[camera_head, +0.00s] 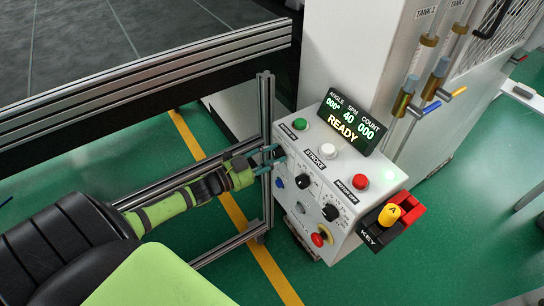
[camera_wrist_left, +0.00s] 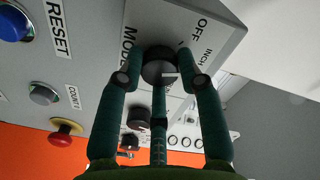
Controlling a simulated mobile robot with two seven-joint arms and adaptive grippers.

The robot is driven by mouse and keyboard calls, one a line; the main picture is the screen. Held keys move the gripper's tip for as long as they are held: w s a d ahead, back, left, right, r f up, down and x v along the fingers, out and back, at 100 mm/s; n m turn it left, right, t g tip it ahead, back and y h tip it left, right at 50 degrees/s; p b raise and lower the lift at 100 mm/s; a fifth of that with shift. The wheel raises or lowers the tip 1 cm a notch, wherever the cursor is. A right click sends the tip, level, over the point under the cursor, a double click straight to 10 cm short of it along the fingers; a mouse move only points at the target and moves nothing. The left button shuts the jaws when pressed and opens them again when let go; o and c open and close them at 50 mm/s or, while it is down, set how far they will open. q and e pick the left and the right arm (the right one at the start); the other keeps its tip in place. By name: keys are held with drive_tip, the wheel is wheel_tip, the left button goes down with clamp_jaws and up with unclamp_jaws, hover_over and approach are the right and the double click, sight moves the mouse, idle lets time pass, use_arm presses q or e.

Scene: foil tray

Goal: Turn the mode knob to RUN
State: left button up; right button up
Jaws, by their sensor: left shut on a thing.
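The mode knob (camera_wrist_left: 156,68) is a round dark knob with a short white mark, on the pale panel beside a partly covered MODE label. OFF and INCH labels show to its upper right in the left wrist view; I cannot make out a RUN label. My left gripper (camera_wrist_left: 162,72) is shut on the knob, with its dark green fingers around it. In the head view my left gripper (camera_head: 272,158) reaches the upper left of the control box (camera_head: 335,165), and its fingers hide the knob there. My right gripper is not in view.
The box's display (camera_head: 350,122) reads READY. Nearby are a green button (camera_head: 300,124), a white button (camera_head: 328,151), a red button (camera_head: 360,181), black knobs (camera_head: 302,182) and a red-yellow stop button (camera_head: 322,236). A metal post (camera_head: 266,110) stands close beside my gripper.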

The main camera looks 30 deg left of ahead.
use_arm(q)
drive_tip(key=m, duration=0.3)
drive_tip(key=shift+s+f+m, duration=0.1)
drive_tip(key=shift+f+m, duration=0.1)
drive_tip(key=shift+m, duration=0.1)
drive_tip(key=m+b, duration=0.1)
drive_tip(key=m, duration=0.2)
drive_tip(key=shift+a+y, duration=0.1)
drive_tip(key=shift+y, duration=0.2)
drive_tip(key=m+b, duration=0.2)
drive_tip(key=m, duration=0.3)
drive_tip(key=shift+r+m, duration=0.1)
drive_tip(key=shift+m, duration=0.2)
drive_tip(key=shift+r+m+b, duration=0.2)
drive_tip(key=shift+m+b, duration=0.5)
drive_tip(key=shift+m, duration=0.7)
drive_tip(key=shift+r, duration=0.1)
drive_tip(key=o, duration=1.1)
drive_tip(key=shift+o, duration=0.2)
